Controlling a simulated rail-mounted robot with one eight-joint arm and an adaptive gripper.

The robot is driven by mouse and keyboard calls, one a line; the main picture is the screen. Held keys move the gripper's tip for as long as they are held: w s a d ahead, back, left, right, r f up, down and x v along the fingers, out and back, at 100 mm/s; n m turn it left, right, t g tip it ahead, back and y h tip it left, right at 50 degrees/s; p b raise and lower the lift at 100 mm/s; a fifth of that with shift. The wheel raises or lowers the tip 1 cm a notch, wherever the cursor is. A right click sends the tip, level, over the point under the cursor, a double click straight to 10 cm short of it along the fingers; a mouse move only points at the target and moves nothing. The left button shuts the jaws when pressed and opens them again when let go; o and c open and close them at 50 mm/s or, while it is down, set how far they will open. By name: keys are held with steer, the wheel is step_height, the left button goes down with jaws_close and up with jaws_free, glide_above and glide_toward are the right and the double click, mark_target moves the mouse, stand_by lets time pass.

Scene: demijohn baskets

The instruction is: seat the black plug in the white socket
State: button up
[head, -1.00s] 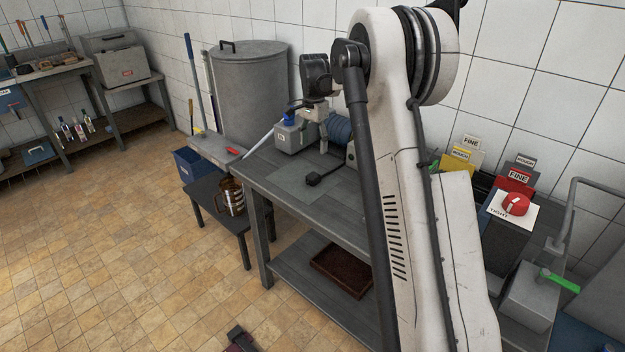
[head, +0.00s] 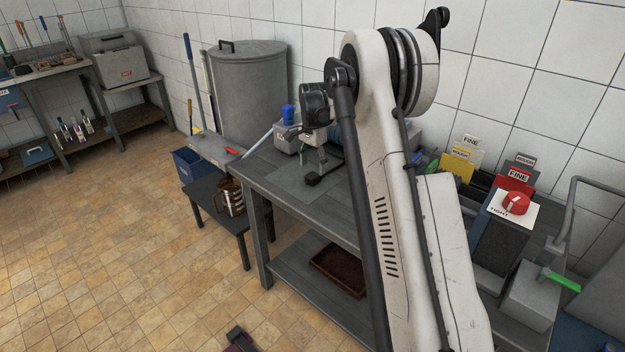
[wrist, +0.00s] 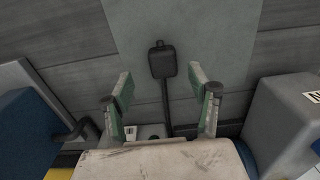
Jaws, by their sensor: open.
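The black plug (wrist: 162,62) lies on a lighter grey mat on the workbench, its dark cable running down the wrist picture between my fingers. In the head view the plug (head: 313,179) shows just below my gripper (head: 320,160). In the wrist view my gripper (wrist: 161,82) is open and empty, its two green-grey fingers either side of the cable line. The plug body sits slightly beyond the fingertips, apart from them. A small pale part (wrist: 152,131) with a dark spot shows low between the fingers; I cannot tell whether it is the white socket.
The lighter mat (wrist: 215,30) is clear around the plug. In the wrist view a blue part (wrist: 25,135) stands at left and a grey box (wrist: 285,120) at right. A grey box with a blue top (head: 288,115) stands behind my gripper.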

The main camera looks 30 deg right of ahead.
mark_target(313, 174)
steer(key=f, duration=0.5)
steer(key=shift+w+d+f, duration=0.1)
steer(key=shift+w, duration=0.2)
steer(key=c, duration=1.2)
steer(key=shift+o, duration=0.2)
steer(key=shift+r, duration=0.65)
step_height(313, 174, up, 3)
steer(key=shift+f, duration=0.1)
steer(key=s+a+r, duration=0.5)
steer(key=a+r, duration=0.2)
steer(key=a, duration=0.3)
steer(key=shift+s, duration=0.4)
